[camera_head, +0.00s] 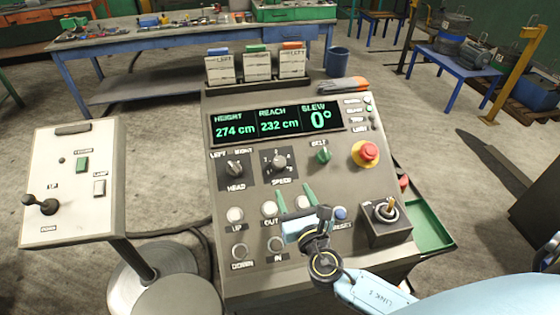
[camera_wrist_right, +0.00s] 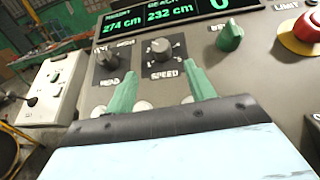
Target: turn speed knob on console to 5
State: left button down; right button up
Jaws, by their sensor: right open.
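The console (camera_head: 225,110) stands in the middle of the head view with a lit green display. Its speed knob (camera_head: 278,164) is a dark grey round knob on a black plate, above the label SPEED; it also shows in the right wrist view (camera_wrist_right: 160,50). The number it points to is too small to read. My right gripper (camera_head: 294,196) is open, with two green fingers in front of and below the knob, apart from it. In the right wrist view its fingers (camera_wrist_right: 162,92) stand either side below the SPEED label, with nothing between them. My left gripper is not in view.
The head knob (camera_head: 235,169) is left of the speed knob, the green belt knob (camera_head: 323,154) right. A red stop button (camera_head: 367,153) and a joystick (camera_head: 386,209) sit further right. White buttons lie under my gripper. A pale control box (camera_head: 70,185) stands left.

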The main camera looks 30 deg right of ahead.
aim_at(280, 163)
jog(key=w, duration=0.4)
jog(key=w+d, duration=0.1)
jog(key=w, duration=0.3)
jog(key=w+d, duration=0.1)
jog(key=w, duration=0.3)
jog(key=shift+w+d, duration=0.1)
jog(key=shift+w, duration=0.1)
jog(key=c, duration=1)
